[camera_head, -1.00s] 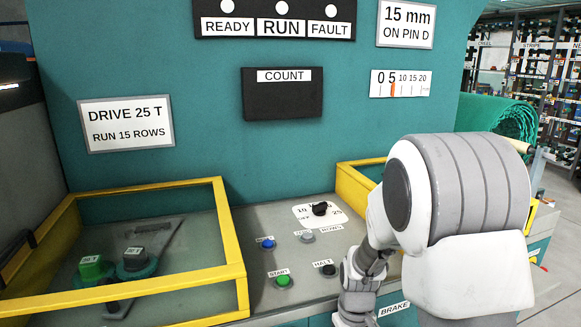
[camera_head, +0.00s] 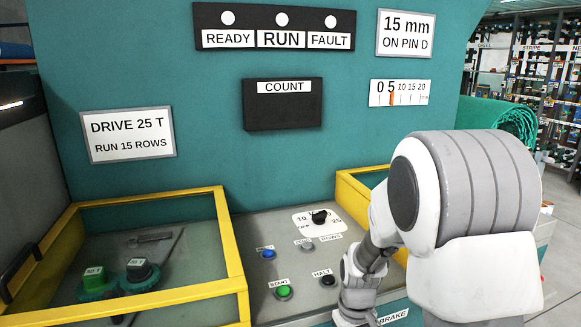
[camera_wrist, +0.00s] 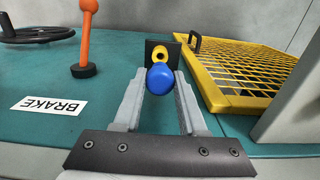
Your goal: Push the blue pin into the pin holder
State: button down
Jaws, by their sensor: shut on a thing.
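In the wrist view, a round blue pin head (camera_wrist: 160,79) sits between the fingertips of my gripper (camera_wrist: 160,90), and the fingers are shut on it. A yellow ring on a dark upright plate, the pin holder (camera_wrist: 161,53), shows just beyond and above the blue head. The shank of the pin is hidden behind its head, so I cannot tell whether it is inside the ring. In the head view my gripper is hidden behind my arm at the lower right.
An orange lever (camera_wrist: 86,38) and a black handwheel (camera_wrist: 35,33) stand at the left in the wrist view, near the BRAKE label (camera_wrist: 49,105). A yellow mesh guard (camera_wrist: 240,72) lies close on the right. The head view shows a control panel with a green start button (camera_head: 284,292).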

dwell(0.4)
jog(key=shift+r+p, duration=1.6)
jog(key=shift+r, duration=0.4)
